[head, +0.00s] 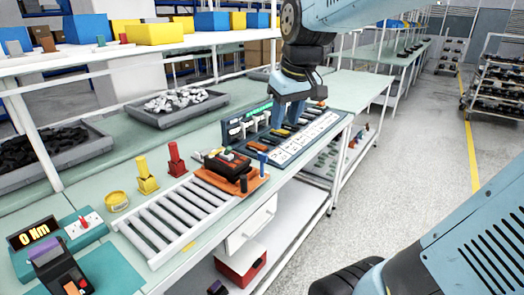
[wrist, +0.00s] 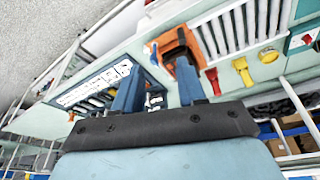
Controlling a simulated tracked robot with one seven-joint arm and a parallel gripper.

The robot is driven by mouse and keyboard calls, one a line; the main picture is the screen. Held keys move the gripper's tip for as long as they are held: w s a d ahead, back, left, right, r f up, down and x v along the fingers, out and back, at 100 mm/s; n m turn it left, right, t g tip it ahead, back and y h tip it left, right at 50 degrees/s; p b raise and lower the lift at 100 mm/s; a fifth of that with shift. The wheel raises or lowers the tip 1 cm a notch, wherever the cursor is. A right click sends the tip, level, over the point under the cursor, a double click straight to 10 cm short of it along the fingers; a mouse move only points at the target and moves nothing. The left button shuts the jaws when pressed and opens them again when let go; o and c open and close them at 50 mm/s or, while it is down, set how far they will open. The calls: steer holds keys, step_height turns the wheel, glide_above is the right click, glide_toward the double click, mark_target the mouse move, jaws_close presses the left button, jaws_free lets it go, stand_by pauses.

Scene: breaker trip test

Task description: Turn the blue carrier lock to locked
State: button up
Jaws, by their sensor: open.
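The orange carrier (head: 232,183) sits at the right end of the roller track on the bench, with a black breaker (head: 222,165) on it. A small upright blue piece, apparently the blue carrier lock (head: 262,159), stands at the carrier's right side. Its locked or unlocked position cannot be told. My gripper (head: 283,115) is above the tool rack, up and to the right of the carrier, with its fingers pointing down. In the wrist view, its two blue fingers (wrist: 159,68) are apart with nothing between them.
The roller track (head: 178,215) lies left of the carrier. Red (head: 176,160) and yellow (head: 147,177) upright fixtures stand behind it. The dark rack (head: 262,130) with white labels is under my gripper. A torque readout (head: 38,234) stands at the left.

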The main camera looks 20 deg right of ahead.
steer(key=w+f+n+g, duration=0.2)
steer(key=w, duration=0.8)
steer(key=n+g, duration=0.1)
steer(key=n, duration=0.1)
glide_toward(262, 153)
steer(key=shift+h, duration=0.3)
steer(key=f, duration=0.9)
steer(key=shift+w+a+f, duration=0.15)
steer(key=shift+a, duration=0.1)
steer(key=shift+c, duration=0.3)
